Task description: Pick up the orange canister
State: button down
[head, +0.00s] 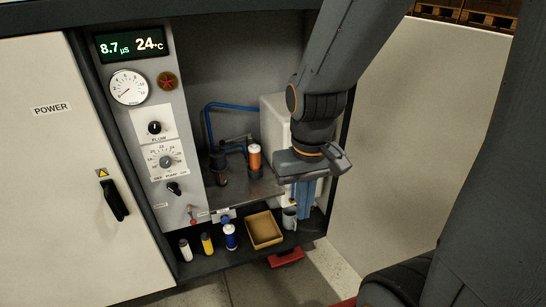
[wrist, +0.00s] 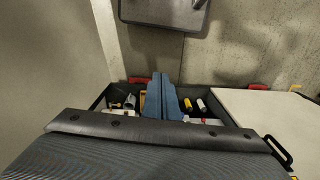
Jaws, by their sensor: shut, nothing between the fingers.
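The orange canister (head: 254,157) stands upright in the cabinet's recess, on the grey ledge, with a white top. My gripper (head: 303,214) is to the right of it, nearer the cabinet's right side, with its blue fingers pointing down. In the wrist view the fingers (wrist: 160,98) lie side by side, shut and empty. The gripper is apart from the canister. I cannot make out the canister in the wrist view.
A lower shelf holds white (head: 185,250), yellow (head: 207,244) and blue (head: 230,237) bottles, a tan open box (head: 264,229) and a grey cup (head: 289,218). A white container (head: 275,125) and blue tubing (head: 209,120) stand near the canister. A control panel (head: 158,150) is at left.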

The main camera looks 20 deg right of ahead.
aim_at(254, 149)
jog(key=u, duration=1.6)
jog(key=k, duration=0.5)
jog(key=z, duration=1.4)
jog(key=i, duration=0.5)
